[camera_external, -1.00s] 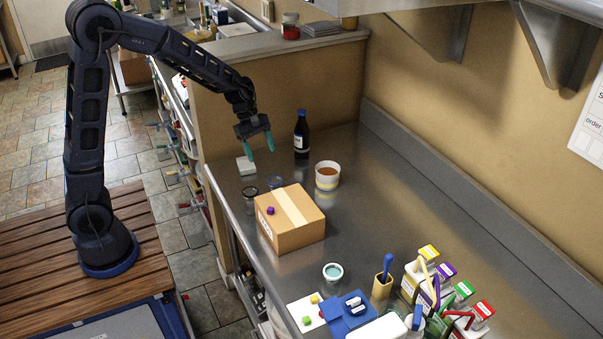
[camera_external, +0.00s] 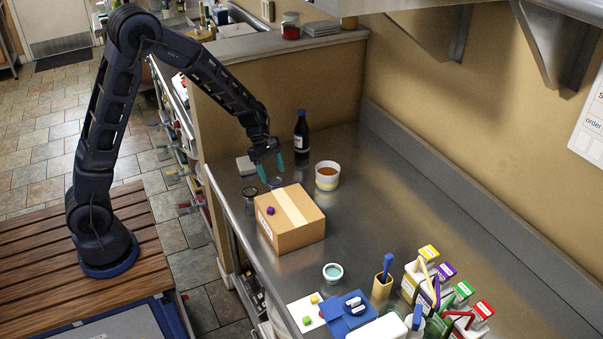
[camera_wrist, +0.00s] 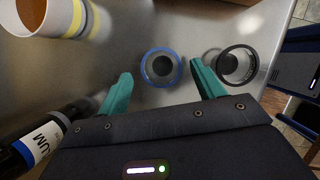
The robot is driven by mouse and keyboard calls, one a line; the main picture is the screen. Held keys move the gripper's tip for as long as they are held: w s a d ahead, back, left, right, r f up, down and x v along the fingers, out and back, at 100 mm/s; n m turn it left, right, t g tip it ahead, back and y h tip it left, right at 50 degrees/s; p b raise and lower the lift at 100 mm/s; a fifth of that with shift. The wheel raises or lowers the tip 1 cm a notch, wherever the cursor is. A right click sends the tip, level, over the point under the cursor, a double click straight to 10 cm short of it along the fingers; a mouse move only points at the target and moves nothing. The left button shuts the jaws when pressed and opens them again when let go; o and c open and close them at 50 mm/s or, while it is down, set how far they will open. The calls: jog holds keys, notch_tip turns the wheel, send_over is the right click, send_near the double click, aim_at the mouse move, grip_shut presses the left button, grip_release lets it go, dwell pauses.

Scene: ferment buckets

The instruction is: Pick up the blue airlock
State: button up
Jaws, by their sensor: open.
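The blue airlock is a small round clear piece with a blue rim and dark centre. It shows in the wrist view (camera_wrist: 147,75) between my two fingertips but farther away, and in the external view (camera_external: 276,184) just behind the cardboard box. My gripper, with teal fingers, is open and empty, pointing down above it in the external view (camera_external: 271,171) and the wrist view (camera_wrist: 161,69). The fingers do not appear to touch it. A similar black-rimmed piece (camera_wrist: 236,64) stands to its right in the wrist view; it also shows in the external view (camera_external: 250,194).
A dark bottle (camera_external: 301,138) and a white-and-yellow cup (camera_external: 328,177) stand near. A white block (camera_external: 246,165) lies behind.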

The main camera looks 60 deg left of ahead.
aim_at(275, 181)
jog(key=x, duration=0.4)
jog(key=shift+f, duration=0.35)
jog(key=shift+a, duration=0.1)
jog(key=c, duration=1)
